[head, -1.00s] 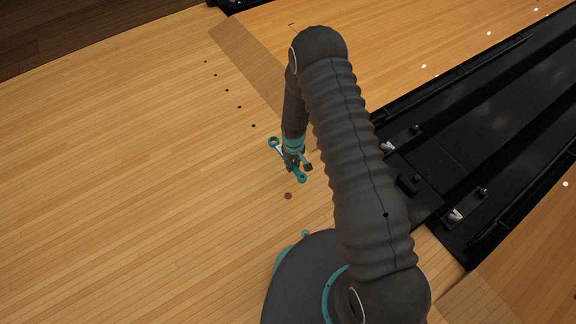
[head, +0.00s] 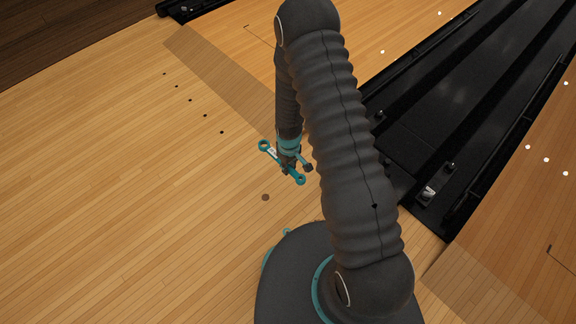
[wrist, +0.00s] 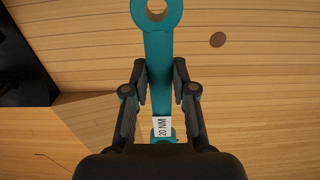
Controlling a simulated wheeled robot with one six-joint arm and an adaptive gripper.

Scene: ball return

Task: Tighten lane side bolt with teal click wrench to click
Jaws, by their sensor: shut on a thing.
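The teal click wrench is held in my gripper (head: 287,168). In the head view the wrench (head: 265,147) shows a ring end at upper left and another at lower right (head: 300,180). In the wrist view the wrench (wrist: 159,60) runs upward between the two dark fingers of my gripper (wrist: 160,100), with a ring at the top and a white "20 NM" label (wrist: 161,126). My gripper is shut on it above the wooden floor. Small bolt-like fittings (head: 428,193) show on the black lane side at the right; I cannot tell which is the lane side bolt.
Black gutters and rails (head: 450,130) run diagonally on the right beside the wooden lane. The wooden floor (head: 130,210) on the left is open, with several small dark dots and one larger brown spot (head: 265,197). A dark block (wrist: 22,60) shows at the left of the wrist view.

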